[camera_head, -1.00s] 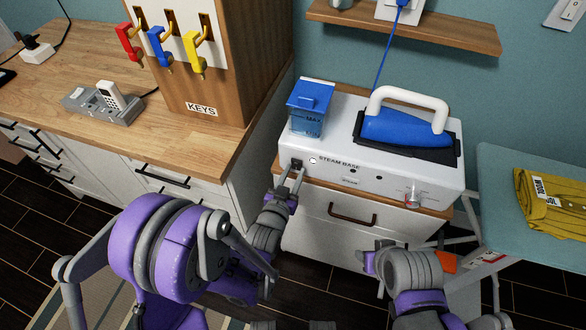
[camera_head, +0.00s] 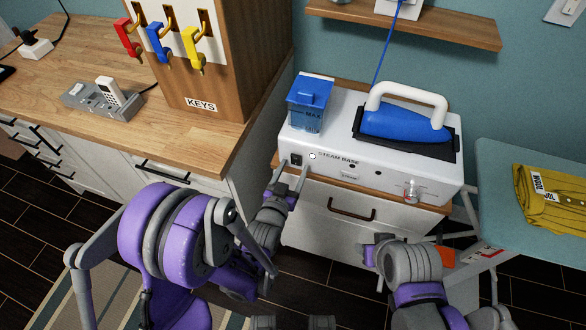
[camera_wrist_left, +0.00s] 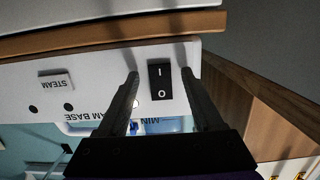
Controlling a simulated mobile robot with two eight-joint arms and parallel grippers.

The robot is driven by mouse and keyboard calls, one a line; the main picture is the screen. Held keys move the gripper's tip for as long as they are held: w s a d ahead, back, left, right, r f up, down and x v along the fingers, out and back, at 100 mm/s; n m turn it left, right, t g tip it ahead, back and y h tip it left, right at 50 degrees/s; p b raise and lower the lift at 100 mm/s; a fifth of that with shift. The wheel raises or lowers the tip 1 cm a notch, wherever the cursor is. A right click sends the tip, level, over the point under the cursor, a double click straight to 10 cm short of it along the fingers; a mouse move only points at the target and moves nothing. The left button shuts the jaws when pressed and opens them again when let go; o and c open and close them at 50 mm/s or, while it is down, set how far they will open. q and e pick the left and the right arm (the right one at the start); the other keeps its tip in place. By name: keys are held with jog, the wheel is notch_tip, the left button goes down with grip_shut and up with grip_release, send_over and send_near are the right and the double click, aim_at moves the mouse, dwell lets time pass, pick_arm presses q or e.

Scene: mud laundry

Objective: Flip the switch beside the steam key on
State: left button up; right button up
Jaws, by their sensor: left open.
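The white steam base (camera_head: 330,171) carries a black rocker switch (camera_head: 296,160) at the left end of its front face. The white key labelled STEAM (camera_wrist_left: 55,84) is on the same face, to the left in that view. My left gripper (camera_head: 294,167) is open, its fingers pointing at the face on either side of the switch. The wrist view shows a gap between both fingers and the switch; contact cannot be told. My right gripper (camera_head: 372,254) is low, its jaws unclear.
A blue tank (camera_head: 310,105) and a blue iron (camera_head: 405,125) stand on the base. A wooden key rack (camera_head: 245,70) is on the counter at left. An ironing board (camera_head: 500,210) with a yellow cloth (camera_head: 552,200) is at right.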

pick_arm(q)
jog(key=b+v, duration=0.3)
jog(key=v, duration=0.7)
jog(key=shift+s+b, duration=0.3)
jog(key=shift+b, duration=0.05)
jog(key=shift+a, duration=0.1)
jog(key=s+a+r+n+g+y+p, duration=0.3)
jog(key=s+a+r+g+y+p, duration=0.2)
jog(key=s+a+g, duration=0.5)
jog(key=s+a+r+p, duration=0.1)
jog(key=s+a+p, duration=0.1)
jog(key=a, duration=0.2)
jog(key=shift+a+r+n+p, duration=0.2)
jog(key=shift+r+n+p, duration=0.05)
jog(key=shift+n+p, duration=0.05)
jog(key=shift+s, duration=0.1)
dwell(0.3)
